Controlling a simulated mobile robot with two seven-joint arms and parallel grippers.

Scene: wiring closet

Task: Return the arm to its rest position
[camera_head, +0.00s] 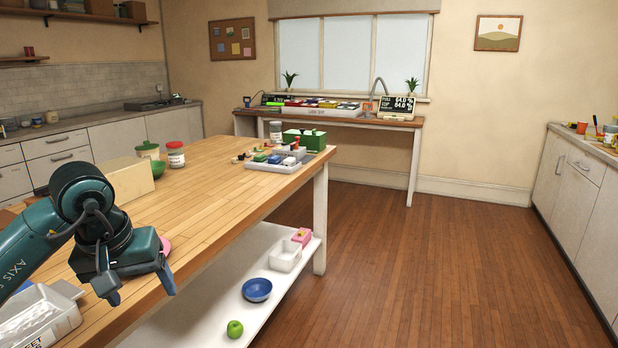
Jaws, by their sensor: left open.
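My left arm comes in from the left in the head view, over the near end of the wooden workbench (205,200). It is dark teal and bent at a joint. My left gripper (140,290) points downward at the bench's near right edge, with its two fingers apart. I see nothing between the fingers. A pink round thing behind the gripper is mostly hidden by it. My right gripper and arm are not in view.
A beige box (128,180), a green pot (148,152) and a red-lidded jar (176,156) stand beyond my arm. A white labelled box (45,320) is close at lower left. A blue bowl (257,290) and green apple (235,329) are on the lower shelf. The floor at right is clear.

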